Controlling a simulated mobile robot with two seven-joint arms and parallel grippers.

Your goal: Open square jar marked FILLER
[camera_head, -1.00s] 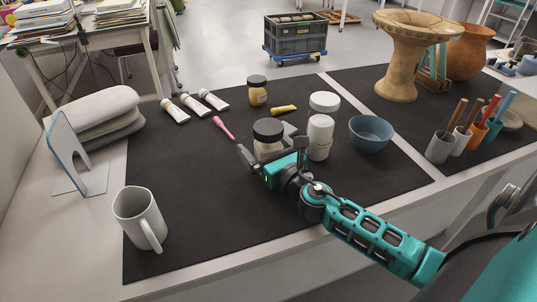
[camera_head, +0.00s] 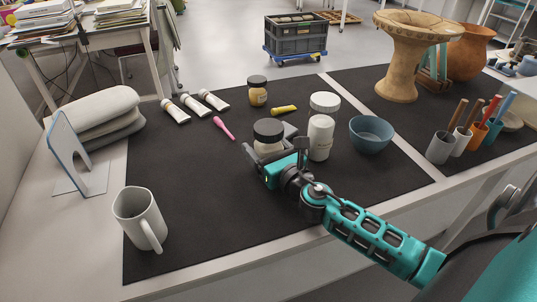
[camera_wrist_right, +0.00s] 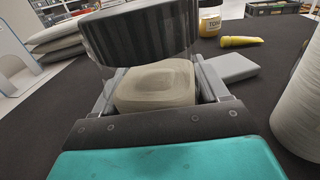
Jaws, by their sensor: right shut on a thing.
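A squarish jar with a ridged black lid (camera_head: 268,130) stands on the dark mat, and its pale beige body also shows in the right wrist view (camera_wrist_right: 155,86). The black lid (camera_wrist_right: 140,32) fills the top of that view, above the body. I cannot read FILLER on any side in view. My right gripper (camera_head: 274,156) reaches in from the near side and is shut on the jar's body below the lid, one finger on each side. The jar looks upright. My left gripper is not in view.
A white bottle (camera_head: 320,138) stands close to the jar's right, with a white-lidded jar (camera_head: 324,103) behind. A blue bowl (camera_head: 371,134) is farther right. An amber jar (camera_head: 257,92) and yellow tube (camera_head: 284,109) lie beyond. A mug (camera_head: 138,215) is front left; the mat between is clear.

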